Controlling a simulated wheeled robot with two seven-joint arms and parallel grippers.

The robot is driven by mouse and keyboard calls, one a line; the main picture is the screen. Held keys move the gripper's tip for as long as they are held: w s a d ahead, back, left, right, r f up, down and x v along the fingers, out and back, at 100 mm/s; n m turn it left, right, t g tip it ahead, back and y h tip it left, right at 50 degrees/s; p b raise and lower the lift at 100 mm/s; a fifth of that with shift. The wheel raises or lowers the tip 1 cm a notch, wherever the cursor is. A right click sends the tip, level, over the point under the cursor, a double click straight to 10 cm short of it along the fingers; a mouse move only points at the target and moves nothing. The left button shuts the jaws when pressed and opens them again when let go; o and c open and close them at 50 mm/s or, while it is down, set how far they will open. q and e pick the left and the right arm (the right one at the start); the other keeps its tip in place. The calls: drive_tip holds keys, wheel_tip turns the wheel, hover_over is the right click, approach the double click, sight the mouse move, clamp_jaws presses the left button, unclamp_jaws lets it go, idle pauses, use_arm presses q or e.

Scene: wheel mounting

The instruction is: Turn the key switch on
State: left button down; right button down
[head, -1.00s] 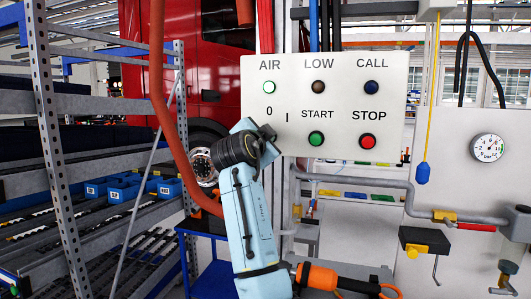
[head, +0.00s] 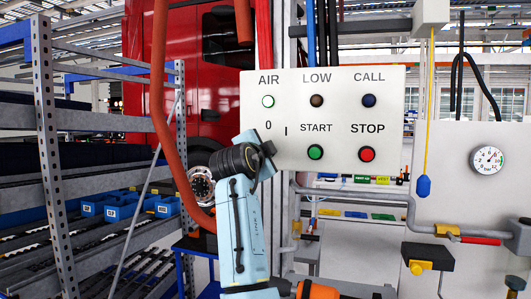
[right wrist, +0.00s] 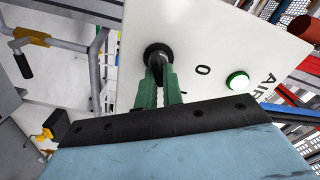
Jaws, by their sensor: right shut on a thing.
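The white control panel (head: 345,105) carries AIR, LOW and CALL lamps, START and STOP buttons, and a "0" and "I" marking for the key switch. The key switch (right wrist: 156,52) shows in the right wrist view as a dark round collar with a dark piece in its middle. My right gripper (right wrist: 160,80) has its green fingers shut on that piece, close to the panel face. In the head view my right gripper (head: 266,150) covers the switch beside the "0" and "I". The angle of the key is hard to tell. My left gripper is not in view.
A red hose (head: 160,110) hangs just left of my right arm. Metal shelving (head: 48,150) with blue bins fills the left. A red truck (head: 190,75) stands behind. A grey pipe (head: 385,196) runs below the panel. A pressure gauge (head: 487,160) is on the right.

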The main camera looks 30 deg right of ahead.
drive_tip(key=c, duration=1.5)
unclamp_jaws()
drive_tip(key=shift+c, duration=0.2)
drive_tip(key=shift+s+a, duration=0.1)
drive_tip(key=b+v, duration=0.2)
drive_tip(key=v, duration=1.1)
drive_tip(key=shift+a, duration=0.1)
